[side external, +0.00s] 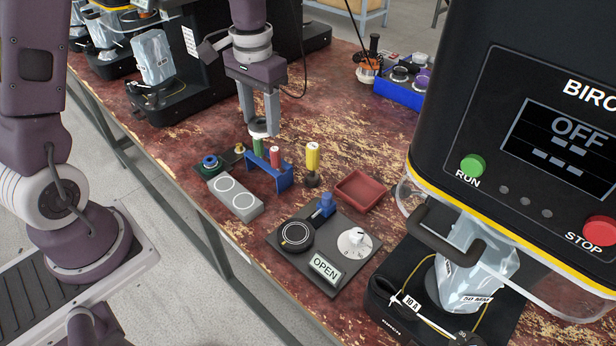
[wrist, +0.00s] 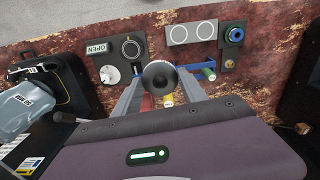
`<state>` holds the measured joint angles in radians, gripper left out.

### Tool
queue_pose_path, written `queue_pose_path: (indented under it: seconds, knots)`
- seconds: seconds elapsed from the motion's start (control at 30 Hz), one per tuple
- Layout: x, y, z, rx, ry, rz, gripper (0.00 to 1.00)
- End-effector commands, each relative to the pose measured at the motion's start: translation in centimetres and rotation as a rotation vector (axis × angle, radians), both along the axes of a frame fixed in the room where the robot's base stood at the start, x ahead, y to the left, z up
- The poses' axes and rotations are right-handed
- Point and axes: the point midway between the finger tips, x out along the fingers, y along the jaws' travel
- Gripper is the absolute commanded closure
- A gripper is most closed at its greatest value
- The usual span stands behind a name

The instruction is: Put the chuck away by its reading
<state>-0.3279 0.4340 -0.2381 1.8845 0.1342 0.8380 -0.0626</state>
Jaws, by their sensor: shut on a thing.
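Just beyond and below is a blue rack (side external: 282,178) with green-handled (side external: 258,148) and red-handled (side external: 275,157) tools. A black gauge plate (side external: 325,252) carries a round seat (side external: 297,234), a blue lever (side external: 325,205), a white dial (side external: 355,241) and a sign reading OPEN (side external: 324,268). No number for the chuck is legible.
A grey block (side external: 237,200) with two circles and a dark green plate with a blue ring (side external: 210,162) lie left. A yellow-handled tool (side external: 313,157) stands by a red tray (side external: 361,190). The seamer (side external: 520,120), its screen reading OFF, fills the right. A blue bin (side external: 400,93) stands behind.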

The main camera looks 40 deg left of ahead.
Motion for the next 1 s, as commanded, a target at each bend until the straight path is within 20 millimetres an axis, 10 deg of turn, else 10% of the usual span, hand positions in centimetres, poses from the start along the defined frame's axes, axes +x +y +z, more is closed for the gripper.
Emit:
queue_pose_path:
  seconds: [0.6,0.9,1.0]
  knots:
    - [12.6,7.8,-0.6,0.005,-0.002,0.609,1.0]
    - [16.9,8.1,-0.1,0.007,-0.001,0.701,1.0]
    - [16.6,8.0,-3.3,0.003,0.008,0.705,1.0]
